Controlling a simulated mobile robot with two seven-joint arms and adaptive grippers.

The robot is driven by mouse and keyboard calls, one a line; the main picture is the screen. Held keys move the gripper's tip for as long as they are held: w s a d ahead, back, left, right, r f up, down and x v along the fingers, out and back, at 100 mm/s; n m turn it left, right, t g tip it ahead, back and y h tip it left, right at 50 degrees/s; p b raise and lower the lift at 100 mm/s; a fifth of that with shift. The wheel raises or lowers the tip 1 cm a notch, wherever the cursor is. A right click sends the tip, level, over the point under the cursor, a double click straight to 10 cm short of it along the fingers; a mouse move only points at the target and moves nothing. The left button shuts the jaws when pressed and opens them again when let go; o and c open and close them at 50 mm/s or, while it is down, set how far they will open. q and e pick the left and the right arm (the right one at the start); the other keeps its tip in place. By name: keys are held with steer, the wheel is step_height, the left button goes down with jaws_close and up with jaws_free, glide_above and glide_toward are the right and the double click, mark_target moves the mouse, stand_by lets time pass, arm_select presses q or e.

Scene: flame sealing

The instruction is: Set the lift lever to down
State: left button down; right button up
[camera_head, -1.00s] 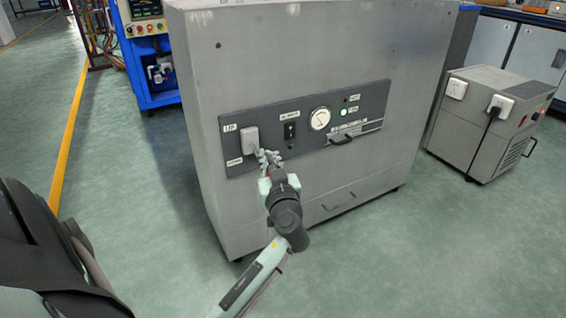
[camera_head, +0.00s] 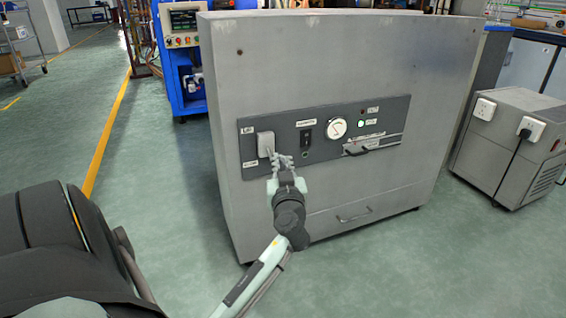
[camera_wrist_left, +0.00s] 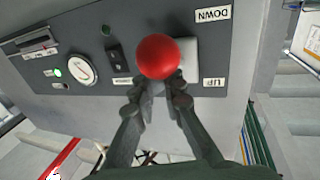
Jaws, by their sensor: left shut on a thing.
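The lift lever has a round red knob (camera_wrist_left: 158,56) in front of a pale mounting plate (camera_wrist_left: 190,60) in the left wrist view. That view is upside down: the DOWN label (camera_wrist_left: 213,14) is at the top and the UP label (camera_wrist_left: 214,82) below. In the head view the plate (camera_head: 265,143) is at the left of the dark panel. My left gripper (camera_head: 282,161) is just right of and below the plate, shut on the lever at its knob. Its fingertips (camera_wrist_left: 158,88) meet the knob's lower edge in the wrist view. The right gripper is not in view.
The dark panel (camera_head: 228,125) is set in a large grey cabinet (camera_head: 340,65). It carries a black switch (camera_head: 306,138), a round gauge (camera_head: 337,128) and a lit green lamp (camera_head: 361,124). A smaller grey unit (camera_head: 500,150) stands right. Open floor lies in front.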

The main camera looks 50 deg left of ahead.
arm_select(q)
steer(key=shift+s+a+f, duration=0.2)
steer(key=shift+f, duration=0.55)
steer(key=c, duration=1.3)
jaws_free()
step_height(320, 180, up, 11)
steer(key=shift+f, duration=0.15)
steer(key=shift+w, duration=0.1)
